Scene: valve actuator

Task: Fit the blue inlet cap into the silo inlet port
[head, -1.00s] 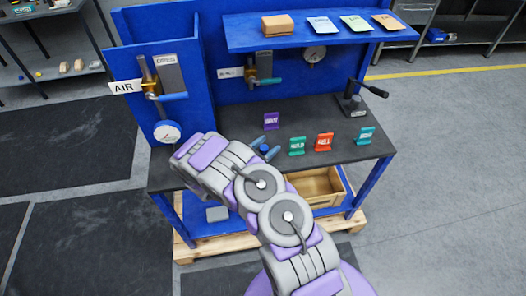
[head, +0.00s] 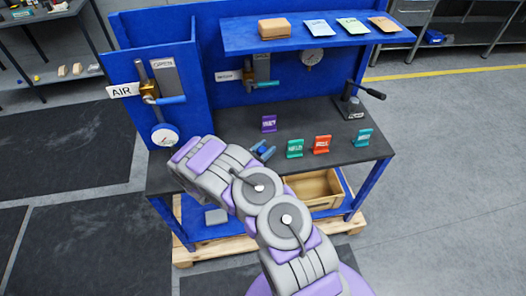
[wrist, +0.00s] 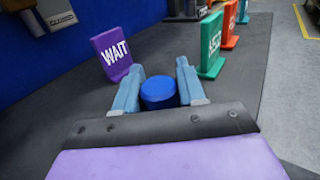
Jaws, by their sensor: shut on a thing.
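The blue inlet cap (wrist: 158,93) is a short round blue piece between the two pale blue fingers of my gripper (wrist: 158,88) in the wrist view. My gripper is shut on it. In the head view, my gripper (head: 263,150) is over the dark bench top (head: 225,125), with the cap small and partly hidden between the fingers. I cannot tell whether the cap touches the bench. I cannot make out the silo inlet port in either view.
A purple WAIT sign (head: 268,124) stands just beyond my gripper. Green (head: 295,148), red (head: 322,145) and teal (head: 363,137) signs stand to the right. A black lever (head: 353,103) is at the back right. A gauge (head: 164,135) and AIR valve (head: 150,92) are left.

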